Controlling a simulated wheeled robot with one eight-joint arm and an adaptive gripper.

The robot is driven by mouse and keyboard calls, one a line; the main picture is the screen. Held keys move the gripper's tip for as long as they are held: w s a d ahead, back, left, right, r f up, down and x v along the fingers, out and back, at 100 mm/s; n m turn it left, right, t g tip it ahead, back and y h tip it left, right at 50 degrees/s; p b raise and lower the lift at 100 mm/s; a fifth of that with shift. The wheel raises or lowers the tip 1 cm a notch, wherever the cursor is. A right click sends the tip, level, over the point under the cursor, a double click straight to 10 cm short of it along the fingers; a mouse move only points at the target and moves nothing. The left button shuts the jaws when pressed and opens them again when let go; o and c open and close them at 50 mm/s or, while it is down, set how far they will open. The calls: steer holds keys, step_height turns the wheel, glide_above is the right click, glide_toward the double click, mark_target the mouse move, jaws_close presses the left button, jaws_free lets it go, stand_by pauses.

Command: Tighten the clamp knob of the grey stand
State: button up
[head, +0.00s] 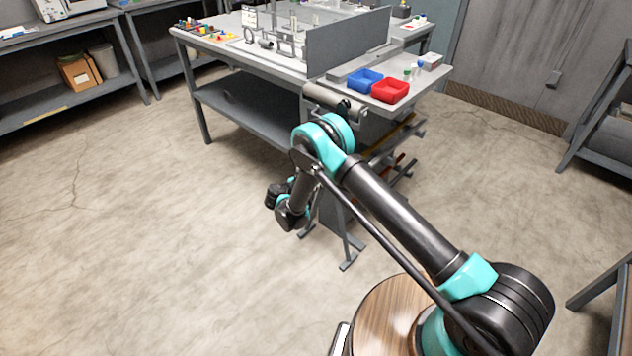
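A grey stand (353,242) is on the floor in front of the table, with a horizontal roller (334,99) on top and splayed legs below. My arm crosses in front of its middle and hides much of its post. I cannot make out the clamp knob. My arm folds down from its elbow to a dark wrist (291,213), left of the stand's lower part in the picture. No gripper fingers can be made out there. I cannot tell how far the wrist is from the stand.
A grey table (250,62) behind holds a blue bin (364,81), a red bin (389,91), small parts and an upright panel (347,40). Shelving stands at the left and right edges. The floor at left and front is clear.

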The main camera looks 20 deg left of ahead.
steer(key=shift+m+t+y, duration=0.7)
steer(key=shift+m+y, duration=0.4)
steer(key=shift+m, duration=0.9)
steer(key=o, duration=1.2)
steer(key=shift+c, duration=0.2)
step_height(320, 180, up, 10)
steer(key=shift+f, duration=0.1)
